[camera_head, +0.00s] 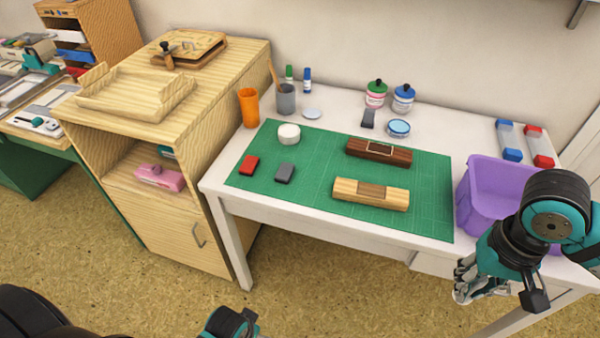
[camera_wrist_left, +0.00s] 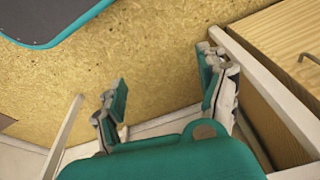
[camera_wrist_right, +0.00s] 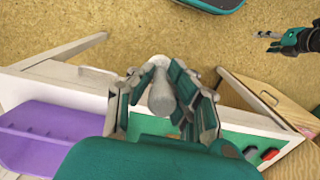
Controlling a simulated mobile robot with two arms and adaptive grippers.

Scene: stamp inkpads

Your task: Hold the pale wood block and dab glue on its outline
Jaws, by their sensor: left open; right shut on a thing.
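The pale wood block (camera_head: 345,190) lies on the green cutting mat (camera_head: 300,205) near its front edge, with a darker square patch in the middle of its top. My right gripper (camera_head: 468,283) is off the table's front edge, right of the block and apart from it. In the right wrist view it is shut on a pale grey, rounded, bottle-like thing (camera_wrist_right: 162,95); whether this is the glue I cannot tell. My left gripper (camera_wrist_left: 165,100) is open and empty over the floor. Only part of it shows at the head view's bottom edge.
A dark wood block (camera_head: 400,155) with a pale outline lies behind the pale one. Red (camera_head: 249,165) and grey (camera_head: 285,173) pads and a white round tub (camera_head: 288,134) stand on the mat's left. A purple bin (camera_head: 483,198) stands at right.

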